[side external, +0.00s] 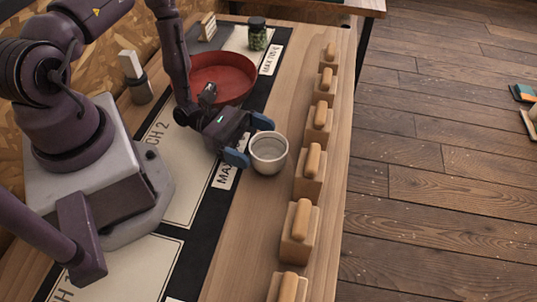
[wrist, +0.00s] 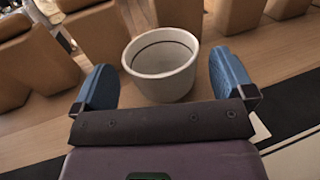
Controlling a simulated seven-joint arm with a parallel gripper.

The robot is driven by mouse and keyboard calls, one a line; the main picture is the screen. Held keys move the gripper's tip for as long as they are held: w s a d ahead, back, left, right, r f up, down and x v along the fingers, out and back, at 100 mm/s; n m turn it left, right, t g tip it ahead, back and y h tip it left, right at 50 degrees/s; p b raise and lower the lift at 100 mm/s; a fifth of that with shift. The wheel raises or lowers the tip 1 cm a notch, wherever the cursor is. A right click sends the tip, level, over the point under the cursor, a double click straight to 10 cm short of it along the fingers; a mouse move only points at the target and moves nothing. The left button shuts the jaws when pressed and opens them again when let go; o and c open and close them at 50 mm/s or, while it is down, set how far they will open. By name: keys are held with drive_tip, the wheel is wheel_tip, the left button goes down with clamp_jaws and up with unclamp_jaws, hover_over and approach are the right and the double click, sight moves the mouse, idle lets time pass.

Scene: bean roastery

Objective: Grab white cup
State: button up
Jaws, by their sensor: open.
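The white cup (side external: 269,153) stands upright on the wooden table, beside the black strip with labels. In the wrist view the white cup (wrist: 162,66) is ahead of my gripper, roughly centred between the blue fingers, and its inside looks empty apart from a dark ring line. My gripper (side external: 248,140) is low over the table, just left of the cup, with its blue fingers apart. In the wrist view my gripper (wrist: 165,85) is open, with one finger to each side of the cup's near part. I cannot tell whether either finger touches the cup.
A row of wooden blocks with rounded tops (side external: 310,174) runs along the table's right edge, close beyond the cup. A red bowl (side external: 222,78) and a jar with green contents (side external: 258,36) stand farther back. Bare wood (side external: 245,235) lies in front of the cup.

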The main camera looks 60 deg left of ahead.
drive_tip(key=shift+x, duration=1.05)
drive_tip(key=c, duration=0.9)
drive_tip(key=shift+o, duration=0.2)
drive_tip(key=shift+r, duration=0.15)
